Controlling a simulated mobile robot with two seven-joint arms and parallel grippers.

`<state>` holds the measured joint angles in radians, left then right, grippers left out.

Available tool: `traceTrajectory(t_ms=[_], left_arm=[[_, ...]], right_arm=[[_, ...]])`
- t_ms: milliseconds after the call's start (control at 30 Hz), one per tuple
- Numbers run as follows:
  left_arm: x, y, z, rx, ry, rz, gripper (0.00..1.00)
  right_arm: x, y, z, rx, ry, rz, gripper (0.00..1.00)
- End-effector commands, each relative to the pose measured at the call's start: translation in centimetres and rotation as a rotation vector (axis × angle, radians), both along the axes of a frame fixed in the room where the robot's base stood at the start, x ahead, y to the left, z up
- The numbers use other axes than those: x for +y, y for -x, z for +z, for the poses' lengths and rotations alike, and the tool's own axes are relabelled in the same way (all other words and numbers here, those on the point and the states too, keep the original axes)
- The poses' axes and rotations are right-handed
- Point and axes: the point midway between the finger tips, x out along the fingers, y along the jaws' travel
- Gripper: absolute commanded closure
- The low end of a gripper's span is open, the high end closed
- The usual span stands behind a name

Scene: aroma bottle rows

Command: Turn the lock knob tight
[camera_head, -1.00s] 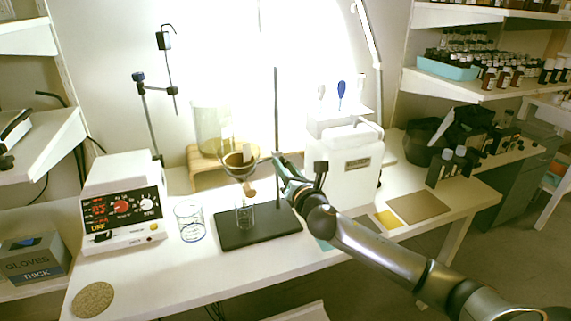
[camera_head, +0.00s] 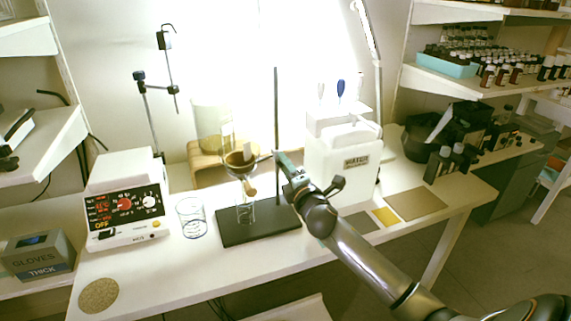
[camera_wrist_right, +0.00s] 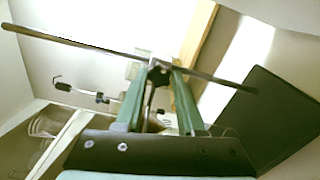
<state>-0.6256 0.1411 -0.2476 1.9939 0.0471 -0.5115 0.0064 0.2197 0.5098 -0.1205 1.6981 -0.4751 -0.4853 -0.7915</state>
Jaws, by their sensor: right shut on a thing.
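The retort stand has a dark upright rod (camera_head: 276,110) on a black base plate (camera_head: 232,232). My right gripper (camera_head: 281,160) reaches the rod from the right, at the height of the ring that carries the funnel (camera_head: 240,160). In the right wrist view its two green fingers (camera_wrist_right: 158,70) close together on a small grey part at the rod (camera_wrist_right: 215,78). I take this part for the lock knob; the fingers hide most of it. The funnel holds brown material above a small glass vessel (camera_head: 245,213) on the base. My left gripper is out of view.
A glass beaker (camera_head: 191,218) and a hotplate-like device (camera_head: 127,205) stand left of the base. A white container (camera_head: 340,165) stands close behind my right wrist. A round cork mat (camera_head: 98,295) lies front left. The front middle of the table is clear.

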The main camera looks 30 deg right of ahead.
Motion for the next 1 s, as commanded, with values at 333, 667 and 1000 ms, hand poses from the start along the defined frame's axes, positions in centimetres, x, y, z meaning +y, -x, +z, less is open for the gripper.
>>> traceTrajectory(t_ms=[333, 667, 1000], left_arm=[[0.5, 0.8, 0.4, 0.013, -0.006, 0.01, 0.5], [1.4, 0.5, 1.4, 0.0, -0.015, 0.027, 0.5], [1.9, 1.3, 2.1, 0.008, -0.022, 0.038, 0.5]], right_arm=[[-0.1, 0.0, 0.2, -0.079, -0.322, -0.004, 1.0], [-0.1, 0.0, 0.3, -0.153, -0.627, -0.003, 1.0], [-0.1, 0.0, 0.3, -0.228, -0.94, -0.003, 1.0]])
